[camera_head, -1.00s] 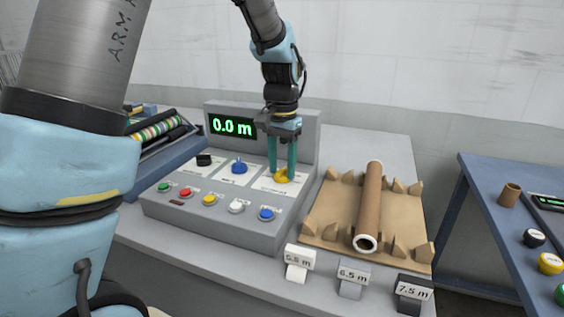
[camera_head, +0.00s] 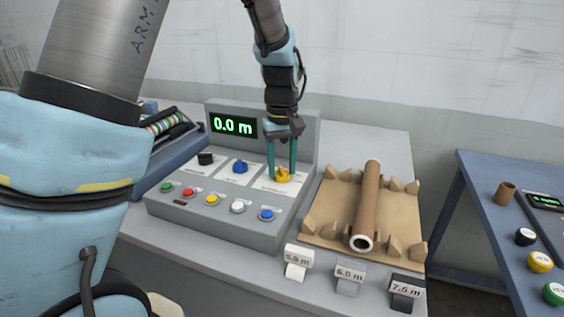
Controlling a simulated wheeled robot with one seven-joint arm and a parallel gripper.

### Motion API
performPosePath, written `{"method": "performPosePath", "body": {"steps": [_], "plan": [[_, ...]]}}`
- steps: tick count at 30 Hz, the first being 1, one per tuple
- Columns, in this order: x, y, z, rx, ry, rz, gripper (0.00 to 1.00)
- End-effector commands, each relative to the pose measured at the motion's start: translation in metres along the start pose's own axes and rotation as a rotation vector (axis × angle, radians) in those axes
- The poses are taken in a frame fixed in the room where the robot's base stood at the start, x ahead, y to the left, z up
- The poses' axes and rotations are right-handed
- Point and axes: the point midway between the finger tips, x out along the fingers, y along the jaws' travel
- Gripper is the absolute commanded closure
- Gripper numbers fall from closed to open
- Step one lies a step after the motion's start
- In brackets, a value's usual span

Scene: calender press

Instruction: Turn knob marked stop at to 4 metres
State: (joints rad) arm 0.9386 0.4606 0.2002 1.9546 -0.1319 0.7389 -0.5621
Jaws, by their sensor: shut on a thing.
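A grey control panel (camera_head: 222,218) stands on the bench, with a green display (camera_head: 233,125) reading 0.0 m. Three knobs sit on white plates on its sloped face: a black knob (camera_head: 205,159), a blue knob (camera_head: 239,166) and a yellow knob (camera_head: 283,176). My gripper (camera_head: 281,172) points down from above and is shut on the yellow knob, its teal fingers on either side. The plate lettering is too small to read, so I cannot tell which knob is marked stop at. The yellow knob's pointer setting is also unclear.
A row of buttons, including a red button (camera_head: 189,191) and a blue button (camera_head: 266,214), lines the panel's front. A cardboard tube (camera_head: 367,205) lies on a brown holder (camera_head: 326,208) to the right. Tagged stands, one a 7.5 m tag (camera_head: 406,287), stand at the front edge.

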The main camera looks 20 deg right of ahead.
Motion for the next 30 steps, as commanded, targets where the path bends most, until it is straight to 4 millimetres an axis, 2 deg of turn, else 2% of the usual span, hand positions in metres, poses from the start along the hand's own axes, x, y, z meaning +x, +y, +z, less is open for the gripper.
{"method": "performPosePath", "body": {"steps": [9,25,26,30], "plan": [[-0.0011,0.0004,-0.0006,-0.114,0.002,0.001,1.00],[-0.0007,0.0005,-0.0007,-0.135,0.002,0.002,1.00],[-0.0007,0.0005,-0.0007,-0.135,0.002,0.002,0.48],[-0.0005,0.0003,-0.0005,-0.135,0.002,0.001,0.32]]}}
